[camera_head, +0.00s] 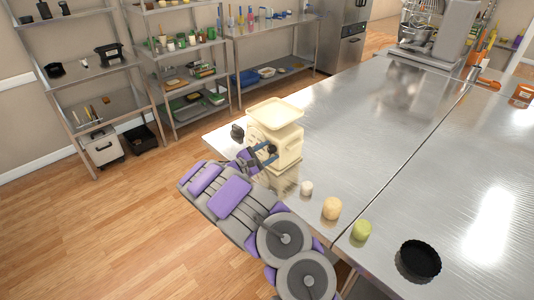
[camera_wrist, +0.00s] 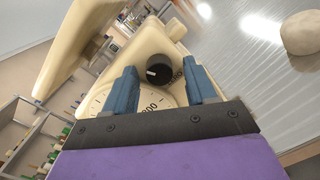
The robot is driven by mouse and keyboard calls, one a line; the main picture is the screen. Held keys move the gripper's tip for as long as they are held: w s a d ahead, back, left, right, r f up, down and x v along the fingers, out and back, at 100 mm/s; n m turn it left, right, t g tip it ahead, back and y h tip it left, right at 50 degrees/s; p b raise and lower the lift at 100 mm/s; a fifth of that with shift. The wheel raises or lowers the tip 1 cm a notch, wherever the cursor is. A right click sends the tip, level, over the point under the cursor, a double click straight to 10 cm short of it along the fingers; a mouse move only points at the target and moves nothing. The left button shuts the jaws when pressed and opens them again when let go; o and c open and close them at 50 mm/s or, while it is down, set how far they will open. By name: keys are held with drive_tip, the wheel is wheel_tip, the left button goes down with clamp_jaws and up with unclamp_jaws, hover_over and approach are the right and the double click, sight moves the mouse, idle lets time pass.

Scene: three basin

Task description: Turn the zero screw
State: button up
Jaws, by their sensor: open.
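A cream kitchen scale (camera_head: 283,140) with a flat pan (camera_head: 275,112) on top stands at the near left corner of the steel table. In the wrist view, its zero screw (camera_wrist: 158,71), a round black knob with a white mark, sits on the scale's body beside the numbered dial (camera_wrist: 150,104). My gripper (camera_wrist: 160,73) is open, with one blue finger on each side of the knob in the picture. I cannot tell whether the fingers touch it. In the head view, my gripper (camera_head: 258,156) is at the scale's front, and the zero screw is hard to make out.
A small white item (camera_head: 306,188), a tan round item (camera_head: 332,208), a green item (camera_head: 362,230) and a black fluted tin (camera_head: 420,260) lie along the table's near edge. Metal shelves (camera_head: 185,90) stand behind on the left. The middle of the table (camera_head: 350,120) is clear.

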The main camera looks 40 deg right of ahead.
drive_tip(key=a+p, duration=0.2)
drive_tip(key=a, duration=1.5)
drive_tip(key=shift+a+f+p, duration=0.25)
drive_tip(key=shift+f+p, duration=0.1)
drive_tip(key=shift+p, duration=0.05)
idle(0.6)
